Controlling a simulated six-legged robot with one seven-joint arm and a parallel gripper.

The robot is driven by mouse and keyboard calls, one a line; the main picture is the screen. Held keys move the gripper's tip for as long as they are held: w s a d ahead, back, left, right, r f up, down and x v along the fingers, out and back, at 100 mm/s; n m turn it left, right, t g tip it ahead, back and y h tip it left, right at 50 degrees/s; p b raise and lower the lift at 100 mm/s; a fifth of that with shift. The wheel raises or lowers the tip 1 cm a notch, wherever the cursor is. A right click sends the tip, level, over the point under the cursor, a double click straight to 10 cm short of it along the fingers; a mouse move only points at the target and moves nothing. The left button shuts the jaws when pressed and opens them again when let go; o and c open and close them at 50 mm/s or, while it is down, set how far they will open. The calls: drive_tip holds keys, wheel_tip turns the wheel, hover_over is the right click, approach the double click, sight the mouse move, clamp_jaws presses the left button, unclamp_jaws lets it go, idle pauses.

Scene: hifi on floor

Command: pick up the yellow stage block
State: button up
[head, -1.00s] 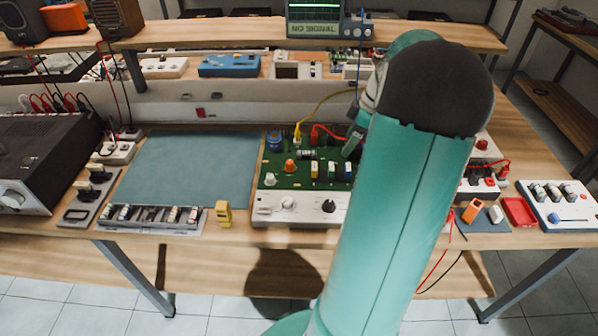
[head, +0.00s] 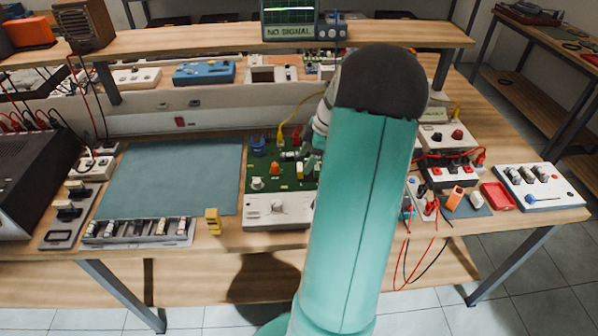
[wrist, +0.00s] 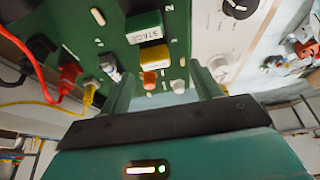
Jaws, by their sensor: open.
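In the wrist view a yellow block (wrist: 154,57) with a pale top face stands on a green circuit board (wrist: 92,22). It lies beyond my gripper (wrist: 161,72), roughly between the lines of the two fingers. My gripper is open with nothing held. A green block (wrist: 144,28) labelled STAGE stands just behind the yellow one, and an orange part (wrist: 150,80) is nearer to me. In the head view the yellow block (head: 299,170) shows small on the board (head: 262,156); my arm hides the board's right part and my gripper.
Red and yellow plugs with cables (wrist: 68,78) are left of the fingers. A white knob panel (wrist: 232,40) is at right. A separate yellow object (head: 212,221) stands at the bench's front edge. The blue-grey mat (head: 170,175) is clear.

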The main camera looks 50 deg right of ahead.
sight(301, 167)
drive_tip(key=x, duration=0.5)
drive_tip(key=shift+w+d+f, duration=0.2)
drive_tip(key=shift+d, duration=0.05)
drive_tip(key=shift+c, duration=0.2)
drive_tip(key=c, duration=1)
